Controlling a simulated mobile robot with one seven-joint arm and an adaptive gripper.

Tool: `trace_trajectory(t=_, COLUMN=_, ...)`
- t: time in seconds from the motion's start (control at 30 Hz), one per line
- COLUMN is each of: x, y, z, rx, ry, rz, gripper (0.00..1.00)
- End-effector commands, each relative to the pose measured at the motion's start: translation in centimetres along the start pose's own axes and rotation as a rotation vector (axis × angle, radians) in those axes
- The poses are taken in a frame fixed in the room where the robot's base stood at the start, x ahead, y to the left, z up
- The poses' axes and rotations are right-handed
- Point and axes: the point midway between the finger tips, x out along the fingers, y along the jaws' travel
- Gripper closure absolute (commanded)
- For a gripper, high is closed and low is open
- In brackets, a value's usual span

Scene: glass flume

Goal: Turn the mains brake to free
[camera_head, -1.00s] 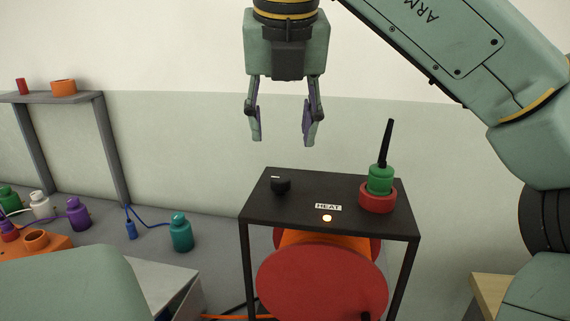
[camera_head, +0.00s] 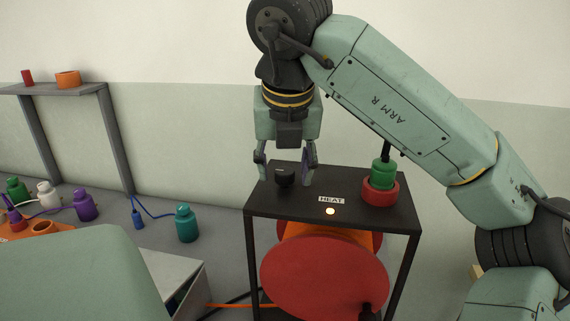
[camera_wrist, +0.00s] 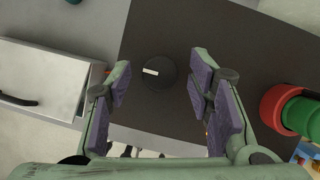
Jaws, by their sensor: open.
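A black round knob (camera_head: 284,179) with a white mark stands on the left part of a black stand top (camera_head: 345,187). In the wrist view the knob (camera_wrist: 163,77) has its white mark on its left side. No lettering for brake or free is readable. My gripper (camera_head: 285,182) is open and points down over the knob. In the wrist view its fingers (camera_wrist: 161,72) are on both sides of the knob, with a gap on each side. I cannot tell whether the fingertips are level with the knob.
A green and red fitting (camera_head: 381,192) with a black lever stands at the stand's right. A HEAT label (camera_head: 331,200) and a lit lamp (camera_head: 330,211) are at its front. A red disc (camera_head: 325,278) is below. Several bottles and a grey shelf (camera_head: 60,90) are at the left.

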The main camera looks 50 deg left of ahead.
Motion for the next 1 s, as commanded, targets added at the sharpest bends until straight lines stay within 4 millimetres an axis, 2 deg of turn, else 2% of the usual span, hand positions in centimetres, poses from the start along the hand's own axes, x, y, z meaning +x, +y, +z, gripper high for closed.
trace_trajectory(t=0.07, x=-0.01, y=0.00, z=0.00, rx=0.000, ry=0.000, rz=0.000, gripper=0.56)
trace_trajectory(t=0.7, x=-0.04, y=-0.01, z=0.00, rx=0.000, ry=0.000, rz=0.000, gripper=0.99)
trace_trajectory(t=1.0, x=-0.03, y=-0.09, z=0.00, rx=-0.025, ry=0.001, rz=0.009, gripper=1.00)
